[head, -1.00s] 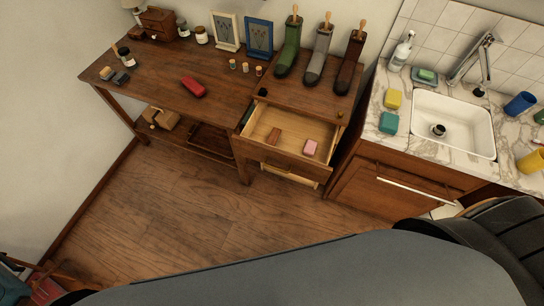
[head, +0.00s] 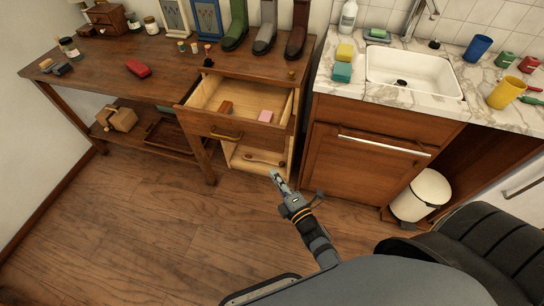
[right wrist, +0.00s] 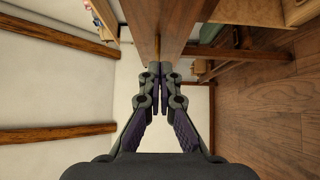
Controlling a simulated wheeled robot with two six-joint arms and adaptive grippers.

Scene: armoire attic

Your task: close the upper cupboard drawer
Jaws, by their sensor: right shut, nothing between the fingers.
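The upper cupboard drawer (head: 208,122) is pulled open in the head view, below the dark wooden top. Its brass handle (head: 227,135) is on the front. A brown block (head: 225,107) and a pink block (head: 265,116) lie inside it. My right gripper (head: 274,176) is shut and empty, in front of the cupboard, below and right of the drawer front in the picture. The right wrist view shows its closed fingers (right wrist: 162,72) close to a brown wooden panel; I cannot tell whether they touch. My left gripper is out of view.
A lower compartment (head: 240,160) below the drawer holds a wooden utensil. The desk with a red case (head: 138,68) stands left. The sink cabinet (head: 360,150) and a white bin (head: 420,195) stand right. Open floor (head: 130,220) lies in front of the desk.

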